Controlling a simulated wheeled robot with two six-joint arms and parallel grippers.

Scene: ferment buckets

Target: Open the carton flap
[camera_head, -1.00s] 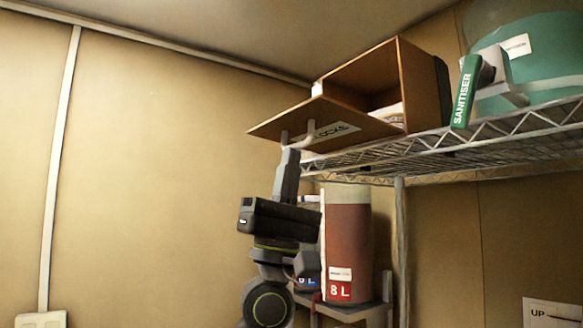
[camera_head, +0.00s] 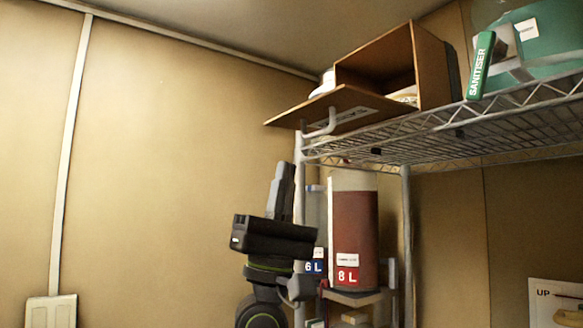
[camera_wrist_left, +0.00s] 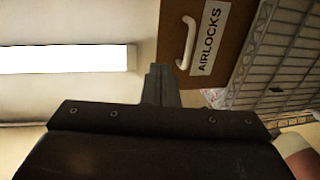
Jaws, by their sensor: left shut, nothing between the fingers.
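The brown carton (camera_head: 432,68) stands on the wire shelf with its open side facing left and toward me. Its flap (camera_head: 345,101) is folded down and out, nearly level, reaching past the shelf's left end. A pale handle (camera_head: 320,126) hangs under the flap. In the left wrist view the flap (camera_wrist_left: 229,12) shows its AIRLOCKS label (camera_wrist_left: 209,40) and the handle (camera_wrist_left: 187,42). My left gripper (camera_head: 285,166) is shut and empty, below the flap and apart from the handle; its fingers also show in the left wrist view (camera_wrist_left: 160,70). My right gripper is not in view.
The wire shelf (camera_head: 470,125) spans the right. Below are a red 8 L vessel (camera_head: 356,230) and a 6 L one (camera_head: 314,267). The left wall side is clear.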

